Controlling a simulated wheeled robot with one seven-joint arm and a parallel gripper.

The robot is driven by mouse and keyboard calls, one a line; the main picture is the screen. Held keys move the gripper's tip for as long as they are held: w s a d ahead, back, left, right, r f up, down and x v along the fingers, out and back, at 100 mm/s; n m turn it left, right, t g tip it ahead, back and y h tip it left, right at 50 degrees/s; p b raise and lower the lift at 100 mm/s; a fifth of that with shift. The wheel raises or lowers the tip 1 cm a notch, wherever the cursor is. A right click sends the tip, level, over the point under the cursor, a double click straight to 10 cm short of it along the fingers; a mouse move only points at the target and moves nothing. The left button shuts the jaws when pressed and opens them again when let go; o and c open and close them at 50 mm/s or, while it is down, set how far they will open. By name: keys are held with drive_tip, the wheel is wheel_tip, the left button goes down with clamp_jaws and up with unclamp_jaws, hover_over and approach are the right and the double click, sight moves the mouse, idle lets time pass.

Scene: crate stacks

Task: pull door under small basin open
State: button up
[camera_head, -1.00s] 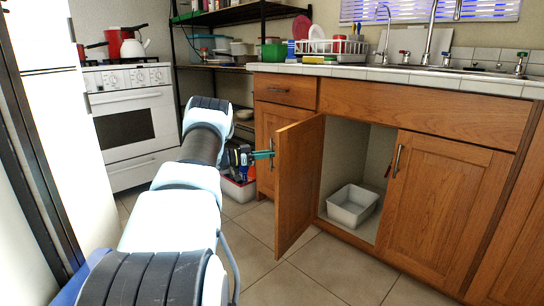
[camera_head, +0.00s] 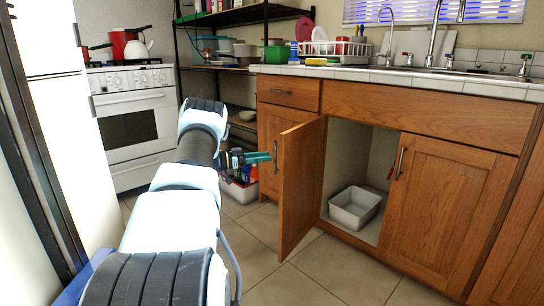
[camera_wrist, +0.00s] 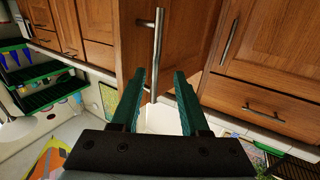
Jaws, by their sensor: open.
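The wooden door (camera_head: 302,190) under the sink counter stands swung out from its cabinet, with the inside exposed. Its outer face is mostly turned away in the head view. In the wrist view its long metal bar handle (camera_wrist: 156,48) runs down between my gripper's fingers in the picture. My gripper (camera_head: 270,157) is beside the door's free edge in the head view, pointing right. In the wrist view my gripper (camera_wrist: 165,75) has its two green fingers apart, with no visible contact on the handle.
A white bin (camera_head: 354,207) sits inside the open cabinet. The neighbouring door (camera_head: 440,205) is closed. A white oven (camera_head: 130,125) and black shelving (camera_head: 215,68) stand behind on the left. Tiled floor (camera_head: 325,275) is clear in front of the cabinet.

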drive_tip(key=v, duration=0.6)
drive_tip(key=shift+a, duration=0.25)
drive_tip(key=shift+s, duration=0.1)
drive_tip(key=w+a+r+n+t+y, duration=0.2)
drive_tip(key=w+r+n+t+y, duration=0.4)
drive_tip(key=r+n+t+y, duration=0.4)
drive_tip(key=s+d+f+n+g+y+p, duration=0.15)
drive_tip(key=s+g, duration=0.25)
drive_tip(key=s, duration=1.2)
drive_tip(key=s+d+f+n+g+y, duration=0.1)
drive_tip(key=s+d+g+y, duration=0.3)
drive_tip(key=s, duration=1.1)
drive_tip(key=s+a+f+n+g+y+p, duration=0.15)
drive_tip(key=s+g, duration=0.35)
drive_tip(key=s, duration=1.1)
wheel_tip(320, 180, up, 28)
drive_tip(key=p, duration=2.7)
drive_tip(key=shift+w+d, duration=0.2)
drive_tip(key=shift+w, duration=0.15)
